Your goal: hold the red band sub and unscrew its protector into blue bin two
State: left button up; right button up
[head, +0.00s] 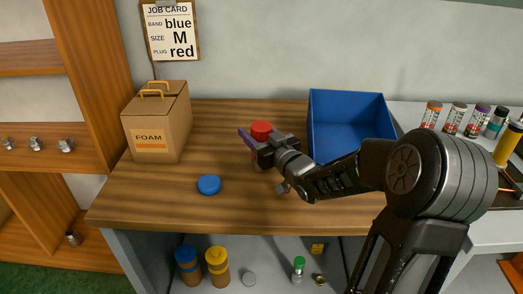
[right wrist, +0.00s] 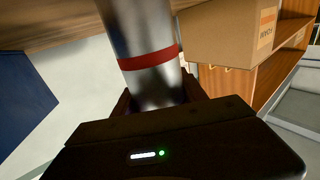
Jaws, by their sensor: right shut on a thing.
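My right gripper (head: 262,148) is over the middle of the wooden workbench, shut on the red band sub. In the right wrist view the sub is a shiny silver cylinder (right wrist: 145,60) with a red band (right wrist: 149,58) around it, between the dark fingers. In the head view a red cap (head: 261,129) shows at the gripper, seemingly the protector on the sub's upper end; the gripper hides most of the sub. A blue open bin (head: 347,143) stands at the back right of the bench; no number is visible on it. My left gripper is out of view.
A blue disc (head: 209,184) lies on the bench, left of my right gripper. A cardboard FOAM box (head: 157,123) stands at the back left. A job card (head: 170,30) hangs on the wall. Several bottles and jars stand below the bench.

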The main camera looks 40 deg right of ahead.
grip_shut()
jog(key=shift+r, duration=0.1)
notch_tip(320, 180, up, 10)
jog(key=p, duration=0.1)
dwell(0.5)
dwell(0.9)
